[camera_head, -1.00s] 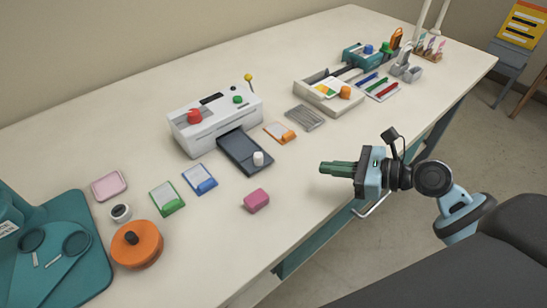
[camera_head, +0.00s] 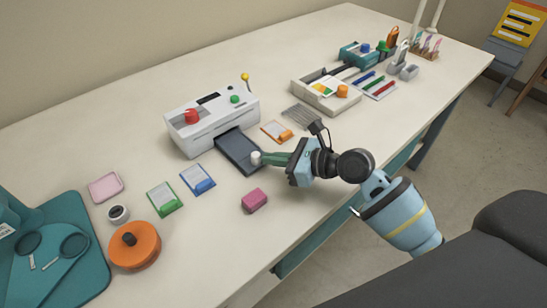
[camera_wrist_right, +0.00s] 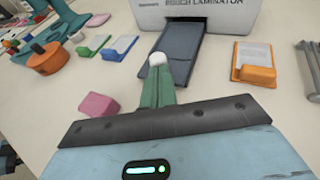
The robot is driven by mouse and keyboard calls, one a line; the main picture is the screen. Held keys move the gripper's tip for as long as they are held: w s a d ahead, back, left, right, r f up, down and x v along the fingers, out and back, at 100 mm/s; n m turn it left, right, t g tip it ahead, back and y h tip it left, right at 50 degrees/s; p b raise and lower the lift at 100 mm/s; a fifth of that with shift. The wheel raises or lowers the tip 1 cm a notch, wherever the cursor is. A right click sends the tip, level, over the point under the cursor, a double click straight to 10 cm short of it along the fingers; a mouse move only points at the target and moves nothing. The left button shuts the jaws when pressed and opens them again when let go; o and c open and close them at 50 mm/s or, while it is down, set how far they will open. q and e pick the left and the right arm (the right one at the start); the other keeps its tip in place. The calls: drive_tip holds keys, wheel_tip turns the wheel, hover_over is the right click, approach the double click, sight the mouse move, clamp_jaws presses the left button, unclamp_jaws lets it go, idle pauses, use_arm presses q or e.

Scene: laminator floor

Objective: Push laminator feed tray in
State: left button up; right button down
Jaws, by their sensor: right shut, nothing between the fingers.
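The white laminator (camera_head: 212,122) stands toward the back of the table, with a red knob and a green button on top. Its dark feed tray (camera_head: 238,150) sticks out of the front. A white knob (camera_head: 256,158) stands on the tray's near end. My right gripper (camera_head: 266,158) is shut and empty, with its green fingertips at the knob's near right side. In the right wrist view the fingers (camera_wrist_right: 158,88) point at the knob (camera_wrist_right: 157,59) and look close against it; I cannot tell whether they touch. My left gripper is not in view.
A pink block (camera_head: 254,200) lies in front of the tray. An orange-clipped card (camera_head: 277,131) and a grey rack (camera_head: 302,117) lie right of it; blue (camera_head: 198,180) and green (camera_head: 165,199) card holders lie left. The table's front edge is near my arm.

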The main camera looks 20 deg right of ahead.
sight(255, 150)
idle(0.3)
drive_tip(key=shift+w, duration=0.2)
drive_tip(key=w, duration=0.1)
drive_tip(key=w+a+p, duration=0.1)
drive_tip(key=w, duration=0.1)
drive_tip(key=w+a, duration=0.1)
drive_tip(key=w, duration=0.1)
drive_tip(key=shift+w+r, duration=0.1)
drive_tip(key=shift+w, duration=0.1)
drive_tip(key=shift+w+a+p, duration=0.25)
drive_tip(key=shift+w+p, duration=0.1)
drive_tip(key=shift+w, duration=0.3)
